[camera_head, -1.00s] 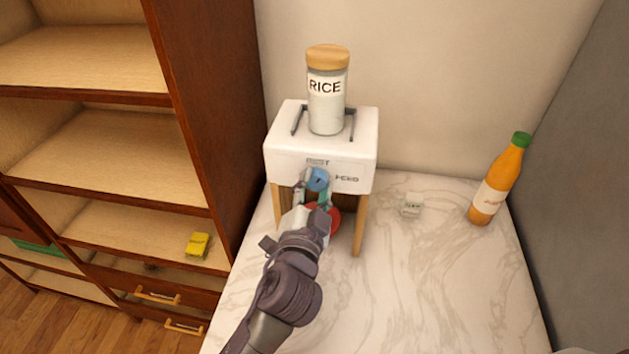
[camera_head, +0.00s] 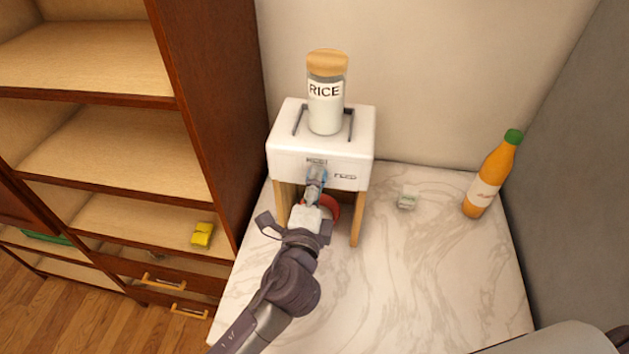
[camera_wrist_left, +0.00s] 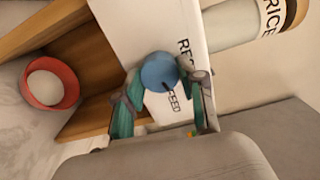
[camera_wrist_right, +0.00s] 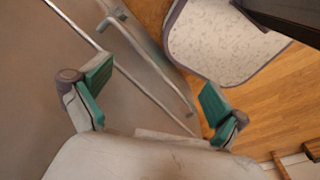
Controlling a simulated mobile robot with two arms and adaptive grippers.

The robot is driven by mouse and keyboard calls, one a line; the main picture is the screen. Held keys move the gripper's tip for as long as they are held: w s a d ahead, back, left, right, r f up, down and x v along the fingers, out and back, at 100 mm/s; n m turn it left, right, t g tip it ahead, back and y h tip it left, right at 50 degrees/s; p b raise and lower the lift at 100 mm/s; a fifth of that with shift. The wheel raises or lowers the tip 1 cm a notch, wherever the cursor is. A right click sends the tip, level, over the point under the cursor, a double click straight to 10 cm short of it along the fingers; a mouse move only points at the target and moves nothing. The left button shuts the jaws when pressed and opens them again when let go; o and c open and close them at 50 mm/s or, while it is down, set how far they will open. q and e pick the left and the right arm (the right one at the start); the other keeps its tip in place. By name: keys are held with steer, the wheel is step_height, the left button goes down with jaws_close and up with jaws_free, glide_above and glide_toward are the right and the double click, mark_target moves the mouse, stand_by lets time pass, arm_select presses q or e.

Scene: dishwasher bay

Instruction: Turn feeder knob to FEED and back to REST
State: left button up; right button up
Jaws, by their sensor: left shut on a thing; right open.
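The white feeder (camera_head: 290,155) stands on wooden legs on the marble counter, with REST and FEED lettering on its front. Its round blue knob (camera_wrist_left: 160,72) shows a dark mark on the side toward the FEED lettering (camera_wrist_left: 173,102). My left gripper (camera_head: 315,180) is shut on the knob, with one finger on each side of it in the left wrist view. In the head view the gripper hides most of the knob. A red bowl (camera_wrist_left: 67,98) with white contents sits under the feeder. My right gripper (camera_wrist_right: 150,100) is open and empty, away from the feeder.
A RICE jar (camera_head: 325,110) stands on top of the feeder. A wooden shelf unit (camera_head: 205,100) rises at the left. The front right of the counter is clear.

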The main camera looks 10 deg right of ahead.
arm_select(q)
steer(key=shift+m, duration=1.1)
steer(key=o, duration=1.1)
steer(key=shift+w, duration=0.1)
steer(key=shift+o, duration=0.2)
steer(key=v, duration=1.2)
